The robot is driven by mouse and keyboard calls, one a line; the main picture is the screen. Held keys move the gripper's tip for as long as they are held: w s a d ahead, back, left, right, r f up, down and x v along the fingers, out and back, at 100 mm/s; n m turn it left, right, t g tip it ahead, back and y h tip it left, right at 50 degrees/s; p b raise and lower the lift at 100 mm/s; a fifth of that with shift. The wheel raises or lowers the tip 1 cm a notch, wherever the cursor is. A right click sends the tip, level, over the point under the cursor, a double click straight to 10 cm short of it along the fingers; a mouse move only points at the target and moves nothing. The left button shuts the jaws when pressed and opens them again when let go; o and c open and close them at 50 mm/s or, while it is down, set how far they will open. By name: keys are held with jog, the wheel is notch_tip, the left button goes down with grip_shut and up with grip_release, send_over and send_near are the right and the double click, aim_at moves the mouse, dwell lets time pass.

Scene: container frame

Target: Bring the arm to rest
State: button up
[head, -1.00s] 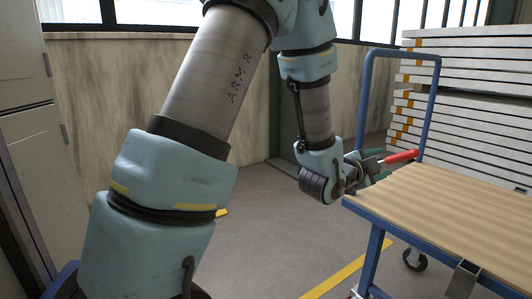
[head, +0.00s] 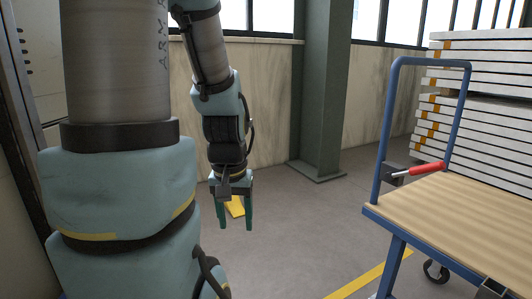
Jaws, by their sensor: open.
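My arm is bent, and its forearm hangs down left of the middle in the head view. My gripper (head: 236,224) points down, with its two green fingers apart and nothing between them. It hangs over open floor, clear of the cart. A red handle (head: 427,168) on a grey metal piece with a dark block is at the far left corner of the cart, beside the cart's blue upright. My gripper is well to the left of it and apart from it.
The blue cart with a wooden top (head: 460,210) stands at the right. Stacked white panels (head: 485,120) are behind it. A green column (head: 322,90) and a wall are at the back. A grey cabinet (head: 30,60) is at the left. The floor between is free.

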notch_tip(320, 180, up, 25)
jog(key=p, duration=2.4)
jog(key=shift+r, duration=0.2)
jog(key=shift+o, duration=0.3)
